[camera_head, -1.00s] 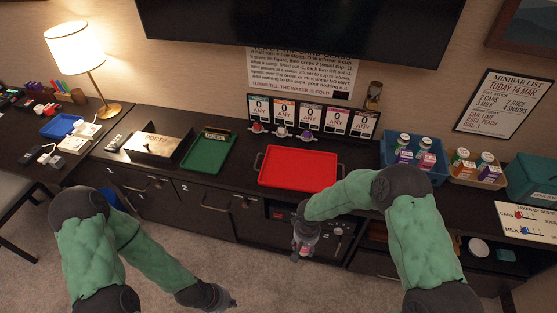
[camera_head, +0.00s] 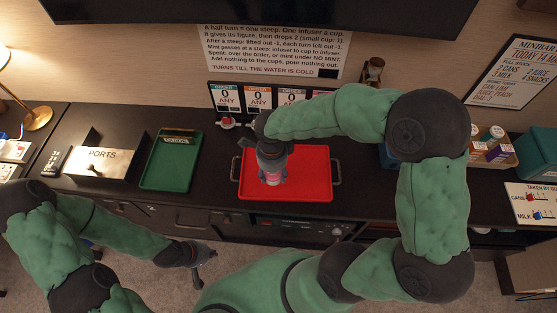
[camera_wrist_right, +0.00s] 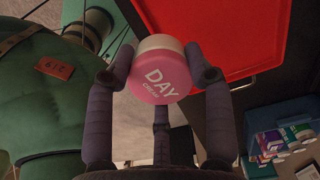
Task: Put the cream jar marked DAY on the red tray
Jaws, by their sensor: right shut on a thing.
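The cream jar (camera_wrist_right: 158,76) is pink with a pale band and reads DAY CREAM in the right wrist view. My right gripper (camera_head: 272,178) is shut on it, with fingers on both sides of the jar. In the head view the gripper hangs over the left part of the red tray (camera_head: 312,188), and only a bit of pink shows between the fingers. The tray also shows in the right wrist view (camera_wrist_right: 228,35), apart from the jar. My left gripper (camera_head: 204,262) is low at the left, in front of the cabinet; its fingers are too small to read.
A green tray (camera_head: 171,162) and a PORTS box (camera_head: 103,163) stand left of the red tray. Dispenser cards (camera_head: 257,98) stand behind it, partly hidden by my right arm. Bottles in a wooden tray (camera_head: 492,152) stand at the right.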

